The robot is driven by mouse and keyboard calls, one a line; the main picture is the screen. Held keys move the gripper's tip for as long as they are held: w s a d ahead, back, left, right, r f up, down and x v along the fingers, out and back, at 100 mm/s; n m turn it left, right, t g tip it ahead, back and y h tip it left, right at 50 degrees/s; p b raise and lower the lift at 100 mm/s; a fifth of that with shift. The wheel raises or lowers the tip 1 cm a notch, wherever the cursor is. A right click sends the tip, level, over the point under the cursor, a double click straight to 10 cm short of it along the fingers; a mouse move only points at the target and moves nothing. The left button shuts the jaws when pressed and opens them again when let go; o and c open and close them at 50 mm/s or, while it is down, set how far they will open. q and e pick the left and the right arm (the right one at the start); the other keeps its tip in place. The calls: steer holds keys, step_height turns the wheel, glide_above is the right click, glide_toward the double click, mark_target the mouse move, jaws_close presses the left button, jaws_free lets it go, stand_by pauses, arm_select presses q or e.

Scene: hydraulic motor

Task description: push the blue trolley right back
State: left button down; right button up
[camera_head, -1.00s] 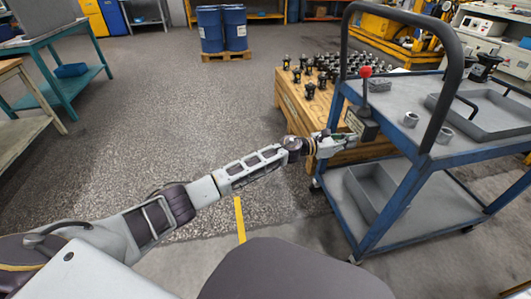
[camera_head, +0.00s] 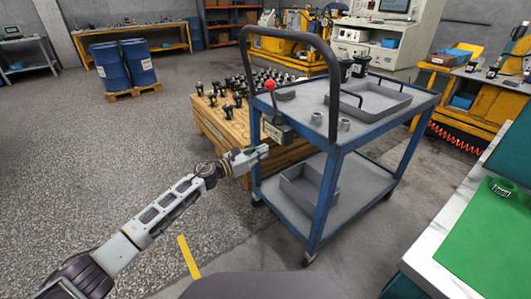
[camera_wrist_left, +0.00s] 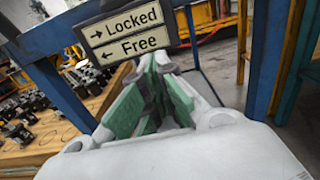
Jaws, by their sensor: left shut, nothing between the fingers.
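The blue trolley (camera_head: 324,200) stands right of centre in the head view, with a grey top, a lower shelf and a dark push handle (camera_head: 333,85). A lever with a red knob (camera_head: 270,85) rises from a small box at its near left corner. My left gripper (camera_head: 265,151) is shut and empty, just below and left of that box. In the left wrist view its green-padded fingers (camera_wrist_left: 157,62) meet just below a "Locked / Free" sign (camera_wrist_left: 126,30). I cannot tell whether they touch the trolley. My right gripper is not in view.
A wooden crate (camera_head: 225,128) with several black parts stands behind and left of the trolley. Blue drums (camera_head: 110,66) stand on a pallet at the far left. A bench with a green mat (camera_head: 490,235) is at the right. Floor to the left is open.

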arm_select(q)
steer(key=p+v, duration=0.2)
steer(key=v, duration=0.7)
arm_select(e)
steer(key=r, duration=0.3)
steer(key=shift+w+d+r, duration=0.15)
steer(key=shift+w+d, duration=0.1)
arm_select(q)
steer(key=shift+f, duration=0.1)
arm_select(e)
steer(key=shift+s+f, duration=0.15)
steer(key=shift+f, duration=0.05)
